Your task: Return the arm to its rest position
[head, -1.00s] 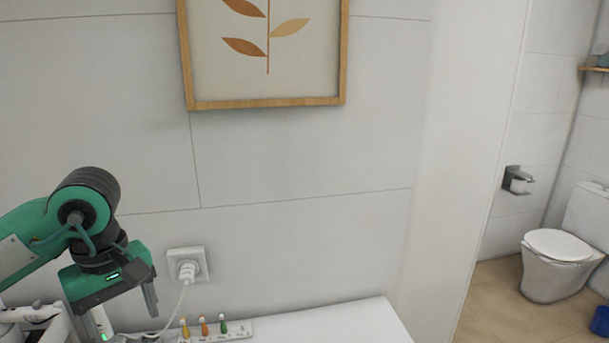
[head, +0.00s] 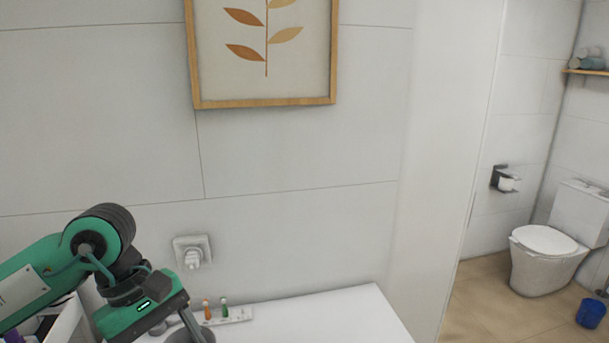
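My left arm (head: 100,232), green and black, comes in from the left. Its gripper (head: 180,322) points down at the bottom left, over the left part of the white surface and in front of the power strip (head: 238,315). One grey finger shows clearly; the other is hard to make out, so I cannot tell how far apart they are. A grey rounded thing (head: 188,337) at the lower picture edge is partly hidden behind the finger. My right arm and gripper are not in view.
A white top (head: 340,315) is clear to the right of the strip. An orange bottle-like piece (head: 207,310) and a green one (head: 224,308) stand on the strip. A wall socket with a plug (head: 192,252) is close behind the gripper. A toilet (head: 545,250) and blue bin (head: 590,312) stand far right.

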